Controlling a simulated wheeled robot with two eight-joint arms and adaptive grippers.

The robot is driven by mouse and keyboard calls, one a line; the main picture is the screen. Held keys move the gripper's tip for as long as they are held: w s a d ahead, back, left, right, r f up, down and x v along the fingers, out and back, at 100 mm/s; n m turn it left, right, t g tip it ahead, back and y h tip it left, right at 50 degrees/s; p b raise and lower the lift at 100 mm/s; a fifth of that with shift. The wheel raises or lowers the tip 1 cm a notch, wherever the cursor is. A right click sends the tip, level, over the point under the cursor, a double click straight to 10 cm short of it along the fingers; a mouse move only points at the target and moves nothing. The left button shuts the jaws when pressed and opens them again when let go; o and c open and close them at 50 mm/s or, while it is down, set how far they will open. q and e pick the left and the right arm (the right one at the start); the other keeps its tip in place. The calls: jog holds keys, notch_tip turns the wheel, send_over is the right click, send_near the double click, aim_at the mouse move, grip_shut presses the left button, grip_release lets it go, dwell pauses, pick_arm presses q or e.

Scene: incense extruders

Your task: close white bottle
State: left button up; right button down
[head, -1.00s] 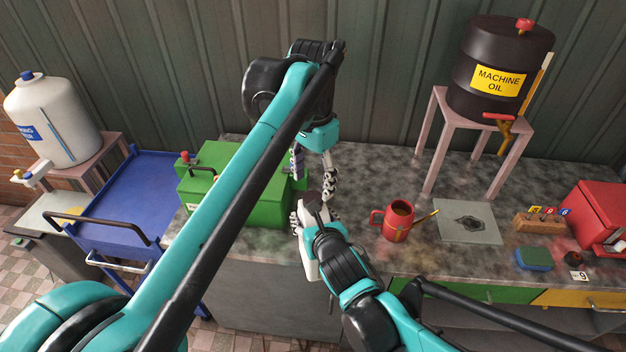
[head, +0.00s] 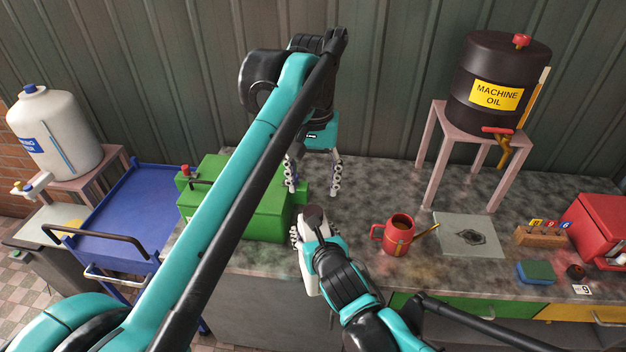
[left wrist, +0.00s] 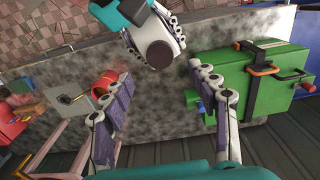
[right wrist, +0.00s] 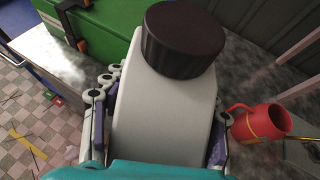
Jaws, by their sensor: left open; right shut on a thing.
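The white bottle (right wrist: 165,115) has a dark brown cap (right wrist: 183,38) seated on its top in the right wrist view. My right gripper (right wrist: 168,97) is shut around the bottle's body, one finger on each side. In the head view the bottle (head: 310,282) is mostly hidden by my right gripper (head: 312,238), with its cap (head: 312,213) towards the back. My left gripper (head: 313,191) is open and empty, beyond and above the cap. In the left wrist view the cap (left wrist: 158,53) lies ahead of the open left fingers (left wrist: 158,80), apart from them.
A green box (head: 245,215) stands close to the left of the bottle. A red mug-like can (head: 398,238) and a grey plate (head: 468,240) are to the right. The machine oil drum (head: 495,90) stands on a pink stand at the back. The worktop (head: 375,180) is clear behind the can.

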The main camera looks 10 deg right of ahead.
aim_at(313, 211)
pick_arm(q)
notch_tip(313, 211, down, 8)
jog(key=shift+r, duration=0.1)
dwell(0.4)
jog(key=c, duration=1.2)
jog(key=o, duration=1.3)
jog(key=shift+o, duration=0.2)
